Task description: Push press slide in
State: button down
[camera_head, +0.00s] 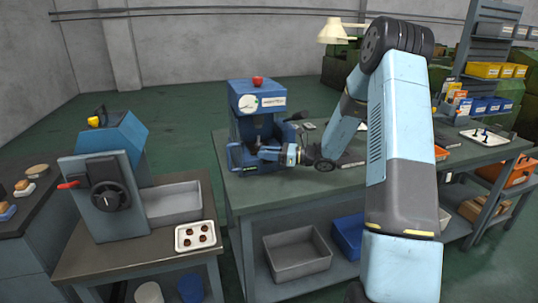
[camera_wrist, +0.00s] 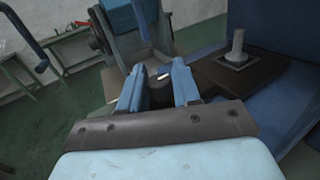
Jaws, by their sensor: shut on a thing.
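The plate lies beside the press's blue body (camera_wrist: 290,110). How far in the slide sits cannot be told.
A red ball-like thing (camera_head: 258,82) sits on top of the press. A second machine with a dark handwheel (camera_head: 110,197) stands on the left bench, near a white tray (camera_head: 195,236) of small brown parts. A grey bin (camera_head: 297,254) is on the shelf below.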

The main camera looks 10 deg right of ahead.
jog(key=shift+w+r, duration=0.1)
jog(key=shift+w, duration=0.15)
jog(key=c, duration=1.1)
grip_release()
jog(key=shift+w+d, duration=0.1)
jog(key=shift+o, duration=0.8)
jog(key=v, duration=1.3)
jog(key=shift+d, duration=0.35)
jog(key=shift+s, duration=0.25)
